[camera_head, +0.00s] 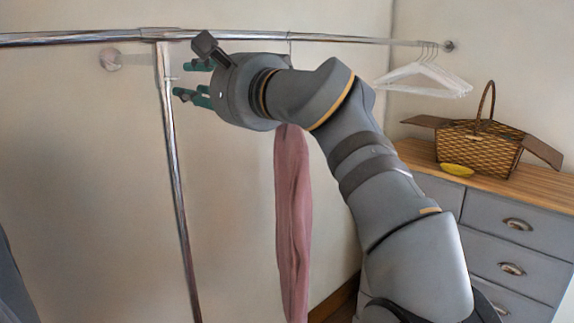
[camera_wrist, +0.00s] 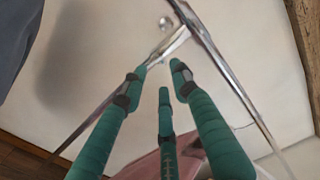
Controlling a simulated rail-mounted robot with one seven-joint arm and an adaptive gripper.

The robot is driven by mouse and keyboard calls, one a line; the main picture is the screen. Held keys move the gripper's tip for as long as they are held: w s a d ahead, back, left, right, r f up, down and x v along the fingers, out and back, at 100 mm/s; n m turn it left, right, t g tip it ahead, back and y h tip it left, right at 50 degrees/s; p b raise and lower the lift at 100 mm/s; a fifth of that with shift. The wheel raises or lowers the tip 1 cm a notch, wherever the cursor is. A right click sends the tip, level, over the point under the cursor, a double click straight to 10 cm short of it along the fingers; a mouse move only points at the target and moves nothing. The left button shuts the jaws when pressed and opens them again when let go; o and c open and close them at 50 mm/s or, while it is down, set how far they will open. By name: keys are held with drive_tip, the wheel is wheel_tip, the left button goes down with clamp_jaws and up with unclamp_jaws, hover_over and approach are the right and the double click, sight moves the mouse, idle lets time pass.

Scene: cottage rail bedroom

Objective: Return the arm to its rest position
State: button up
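My arm rises from the lower right of the head view and bends to the left just below the clothes rail (camera_head: 90,37). The chrome rail joint (camera_wrist: 175,42) appears beyond the fingertips.
A pink garment (camera_head: 293,220) hangs behind my arm; its top is hidden. White hangers (camera_head: 430,75) hang at the rail's right end. A grey dresser (camera_head: 515,230) bears a wicker basket (camera_head: 480,145) and a yellow item (camera_head: 457,170). Dark grey cloth (camera_wrist: 15,45) is at the wrist view's left.

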sight(176, 78)
drive_tip(key=v, duration=0.4)
drive_tip(key=w+a+n, duration=0.2)
drive_tip(key=n, duration=0.3)
drive_tip(key=w+a+n, duration=0.3)
drive_tip(key=n, duration=0.1)
drive_tip(key=w+a+n, duration=0.2)
drive_tip(key=w+n, duration=0.1)
drive_tip(key=n, duration=0.2)
drive_tip(key=shift+a+r+n, duration=0.15)
drive_tip(key=shift+a+n, duration=0.1)
drive_tip(key=shift+n, duration=0.05)
drive_tip(key=n, duration=0.2)
drive_tip(key=shift+w+n, duration=0.1)
drive_tip(key=shift+n, duration=0.3)
drive_tip(key=n, duration=0.5)
drive_tip(key=shift+r+p, duration=0.1)
drive_tip(key=shift+p, duration=0.25)
